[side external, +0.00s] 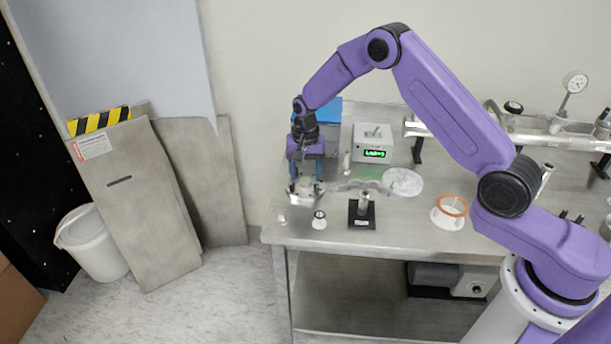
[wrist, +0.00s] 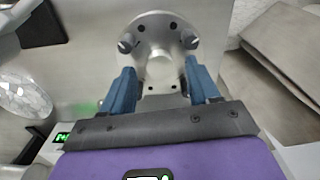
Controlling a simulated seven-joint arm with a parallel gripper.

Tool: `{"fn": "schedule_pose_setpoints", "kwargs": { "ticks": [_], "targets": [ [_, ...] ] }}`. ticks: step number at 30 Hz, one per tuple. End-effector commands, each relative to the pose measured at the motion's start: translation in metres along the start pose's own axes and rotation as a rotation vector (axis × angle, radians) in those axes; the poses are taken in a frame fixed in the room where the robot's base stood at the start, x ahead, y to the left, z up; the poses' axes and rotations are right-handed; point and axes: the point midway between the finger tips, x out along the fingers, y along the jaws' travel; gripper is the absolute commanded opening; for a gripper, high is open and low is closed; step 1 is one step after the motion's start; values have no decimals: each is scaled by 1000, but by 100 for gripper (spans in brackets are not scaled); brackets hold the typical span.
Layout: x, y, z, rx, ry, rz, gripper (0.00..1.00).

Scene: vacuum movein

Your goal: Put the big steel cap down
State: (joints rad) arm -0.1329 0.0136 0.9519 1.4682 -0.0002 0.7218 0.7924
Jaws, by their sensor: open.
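The big steel cap (side external: 306,194) is a round metal flange with holes around its rim and a raised hub. It is at the left end of the steel bench in the side view, and appears to rest on the top. In the wrist view the cap (wrist: 160,82) lies at the fingertips, its hub between them. My gripper (side external: 305,183) points down over it. The blue fingers of my gripper (wrist: 159,66) are apart, one on each side of the hub. Whether either finger touches the cap is hard to tell.
On the bench (side external: 420,225) stand a black block with a steel post (side external: 363,207), a small black-topped white piece (side external: 319,220), an orange-rimmed white ring (side external: 449,212), a pale disc (side external: 402,182) and a display box (side external: 373,142). A blue box (side external: 327,113) stands behind my gripper. Pipework lines the back right.

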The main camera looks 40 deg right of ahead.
Motion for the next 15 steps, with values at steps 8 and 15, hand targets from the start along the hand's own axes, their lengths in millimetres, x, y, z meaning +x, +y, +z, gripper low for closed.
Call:
{"fn": "schedule_pose_setpoints", "kwargs": {
  "ticks": [8,15],
  "targets": [
    [-57,-1,-1,0,4,-4,61],
    [-94,0,0,0,2,-2,61]
  ]
}}
